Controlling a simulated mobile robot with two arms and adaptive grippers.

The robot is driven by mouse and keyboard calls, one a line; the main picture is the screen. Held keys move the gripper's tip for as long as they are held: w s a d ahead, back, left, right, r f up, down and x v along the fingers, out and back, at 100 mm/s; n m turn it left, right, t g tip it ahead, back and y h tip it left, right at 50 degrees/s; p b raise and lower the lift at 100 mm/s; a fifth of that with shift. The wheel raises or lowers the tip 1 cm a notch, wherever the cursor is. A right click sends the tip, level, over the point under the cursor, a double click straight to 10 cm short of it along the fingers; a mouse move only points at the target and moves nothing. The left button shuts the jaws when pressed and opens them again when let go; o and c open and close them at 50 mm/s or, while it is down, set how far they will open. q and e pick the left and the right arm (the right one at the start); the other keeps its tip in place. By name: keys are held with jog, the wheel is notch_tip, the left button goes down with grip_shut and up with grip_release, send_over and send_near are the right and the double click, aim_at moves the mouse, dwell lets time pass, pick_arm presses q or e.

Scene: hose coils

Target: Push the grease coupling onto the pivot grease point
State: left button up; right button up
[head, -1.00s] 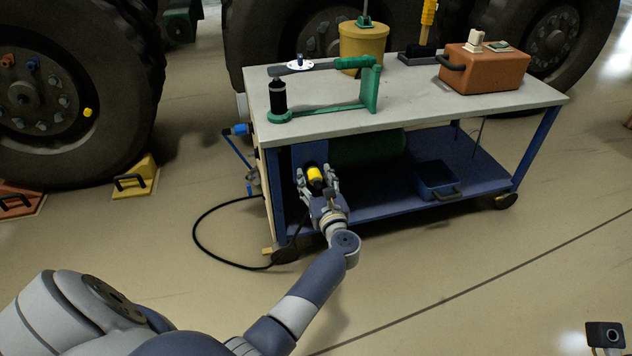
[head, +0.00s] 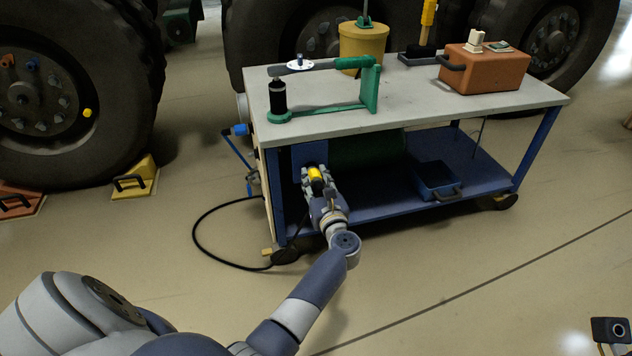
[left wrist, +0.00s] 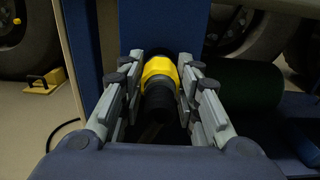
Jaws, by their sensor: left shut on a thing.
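My left gripper (head: 318,180) is at the left end of the cart, above its lower shelf. It is shut on a yellow and black cylindrical coupling (head: 315,174), which I take to be the grease coupling. In the left wrist view the coupling (left wrist: 160,75) lies between the two fingers (left wrist: 160,88), with its black end toward me and a blue panel behind it. Its far end is partly hidden. I cannot tell which fitting is the pivot grease point; a yellow knob (head: 88,112) shows on the left wheel.
The cart's grey top (head: 430,105) carries a green lever device (head: 372,88), a yellow bucket (head: 362,45) and an orange box (head: 485,68). A black hose (head: 200,238) loops on the floor left of the cart. A blue bin (head: 435,180) stands on the shelf. Yellow chock (head: 135,180) by the wheel.

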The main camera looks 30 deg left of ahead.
aim_at(321, 191)
pick_arm(q)
jog(key=shift+s+d, duration=0.3)
jog(key=shift+d, duration=0.05)
dwell(0.6)
jog(key=shift+v, duration=1.05)
jog(key=shift+p+v, duration=0.3)
jog(key=shift+v, duration=2.85)
